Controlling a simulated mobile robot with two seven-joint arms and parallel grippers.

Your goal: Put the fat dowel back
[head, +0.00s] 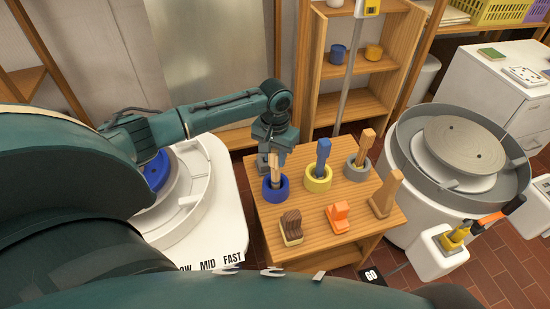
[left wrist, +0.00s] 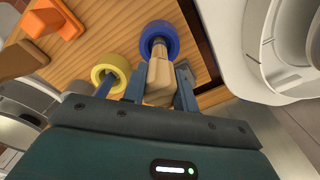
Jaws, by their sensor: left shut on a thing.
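My left gripper (head: 272,158) is shut on a tan wooden piece (left wrist: 159,78), which seems to be the fat dowel. The piece (head: 275,177) is upright at the blue ring-shaped holder (head: 275,194) on the small wooden table. In the left wrist view the piece is between the two fingers, with the blue holder (left wrist: 172,32) just beyond its narrow greyish end. That end is in or directly over the holder's opening; I cannot tell how deep. The gripper partly hides the piece in the head view. My right gripper is not in view.
A yellow holder (head: 318,186) with a blue-handled piece and a grey holder (head: 357,174) with a wooden one stand to the right. A brown striped block (head: 291,227), an orange piece (head: 338,216) and a wooden block (head: 385,194) stand nearby. Wheels flank the table (head: 313,246).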

